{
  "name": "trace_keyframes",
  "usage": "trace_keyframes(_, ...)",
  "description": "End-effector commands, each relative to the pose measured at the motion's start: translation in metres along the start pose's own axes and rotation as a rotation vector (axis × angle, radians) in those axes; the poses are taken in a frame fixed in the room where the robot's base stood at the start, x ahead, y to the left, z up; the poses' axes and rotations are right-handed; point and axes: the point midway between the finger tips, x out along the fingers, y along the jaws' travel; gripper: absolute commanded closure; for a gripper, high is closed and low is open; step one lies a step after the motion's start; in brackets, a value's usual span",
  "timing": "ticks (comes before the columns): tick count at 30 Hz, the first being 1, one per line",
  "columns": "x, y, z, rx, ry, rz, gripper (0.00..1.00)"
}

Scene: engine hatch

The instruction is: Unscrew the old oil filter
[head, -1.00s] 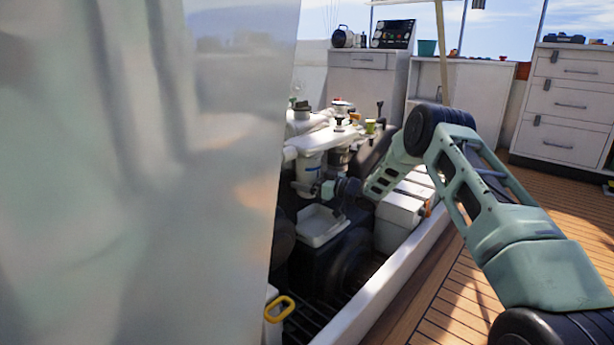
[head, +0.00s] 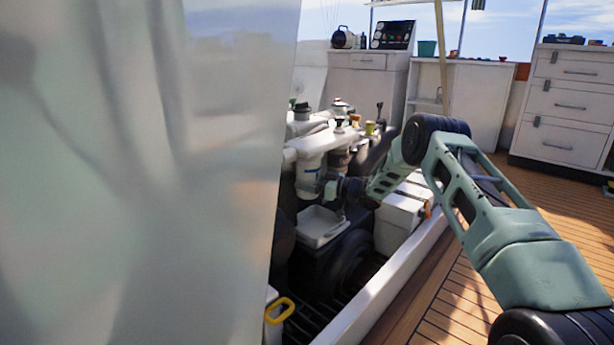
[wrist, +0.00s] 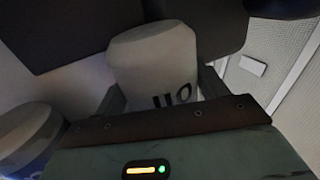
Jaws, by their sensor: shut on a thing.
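The oil filter is a pale cylinder with dark lettering (wrist: 160,72) in the wrist view. It sits between the fingers of my gripper (wrist: 160,98), which is shut on it. In the head view a white filter body (head: 308,172) hangs under the engine's white housing, and my gripper (head: 325,187) reaches it from the right, low on its side. The fingers are small there, and the filter's threaded end is not visible.
A white tray (head: 320,226) lies below the filter. Another pale canister (wrist: 28,138) stands close by in the wrist view. A large pale panel (head: 140,170) blocks the left of the head view. The hatch's white edge (head: 395,277) runs along the right.

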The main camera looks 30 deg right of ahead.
Motion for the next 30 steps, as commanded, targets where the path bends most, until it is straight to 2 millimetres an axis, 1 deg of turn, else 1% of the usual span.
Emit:
trace_keyframes(1,0.0004,-0.0016,-0.0059,0.006,-0.003,0.037,0.59)
trace_keyframes(6,0.0006,-0.0016,-0.0033,0.004,-0.001,0.147,0.59)
trace_keyframes(12,0.0002,-0.0008,-0.0006,0.0,-0.003,0.176,0.59)
trace_keyframes(19,0.0007,-0.0015,-0.0019,0.001,-0.002,0.191,0.59)
trace_keyframes(27,0.002,-0.003,-0.0033,0.002,0.001,0.366,0.59)
trace_keyframes(30,0.0012,-0.0024,-0.0023,0.0,-0.001,0.404,0.59)
